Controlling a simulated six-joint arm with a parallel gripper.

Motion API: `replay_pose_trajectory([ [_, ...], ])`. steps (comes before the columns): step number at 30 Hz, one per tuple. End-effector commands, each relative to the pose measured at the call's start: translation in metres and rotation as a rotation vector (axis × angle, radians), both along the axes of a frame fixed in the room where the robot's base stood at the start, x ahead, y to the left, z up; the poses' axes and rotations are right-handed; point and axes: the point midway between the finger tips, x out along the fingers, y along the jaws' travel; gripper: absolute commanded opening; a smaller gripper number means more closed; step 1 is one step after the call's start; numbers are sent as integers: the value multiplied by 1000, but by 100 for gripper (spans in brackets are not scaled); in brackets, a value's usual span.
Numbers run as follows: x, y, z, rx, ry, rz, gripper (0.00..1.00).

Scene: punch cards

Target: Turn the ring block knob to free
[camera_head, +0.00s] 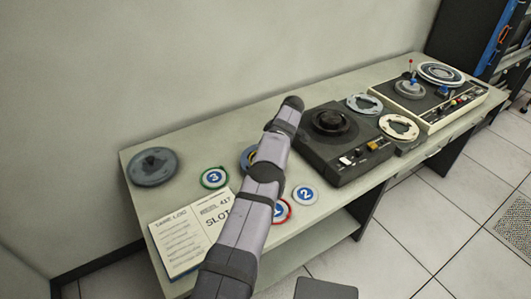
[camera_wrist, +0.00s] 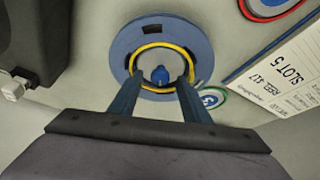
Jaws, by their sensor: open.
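In the wrist view a round blue disc (camera_wrist: 119,45) with dark notches, a yellow inner ring (camera_wrist: 150,47) and a blue knob (camera_wrist: 160,75) at its centre lies on the table. I take this to be the ring block. My gripper (camera_wrist: 161,80) is open, its two fingers reaching over the disc with the knob between their tips. I cannot tell whether the fingers touch the knob. In the head view my arm covers most of the blue disc (camera_head: 246,155), and the gripper is hidden behind the arm. No knob marking is readable.
Around the disc lie a green-rimmed number 3 badge (camera_head: 214,177), a number 2 badge (camera_head: 305,195), a red-rimmed badge (camera_head: 286,212) and an open log (camera_head: 180,245). A grey reel (camera_head: 153,167) lies left. A dark tape deck (camera_head: 345,165) stands right, near the disc.

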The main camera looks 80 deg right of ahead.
Motion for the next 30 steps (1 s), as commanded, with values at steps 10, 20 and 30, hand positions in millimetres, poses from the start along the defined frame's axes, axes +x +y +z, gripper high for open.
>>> replay_pose_trajectory([
  [10,-12,4,29,-5,0,-2,43],
  [20,-24,9,61,-2,0,0,43],
  [30,-25,10,64,-1,0,0,43],
])
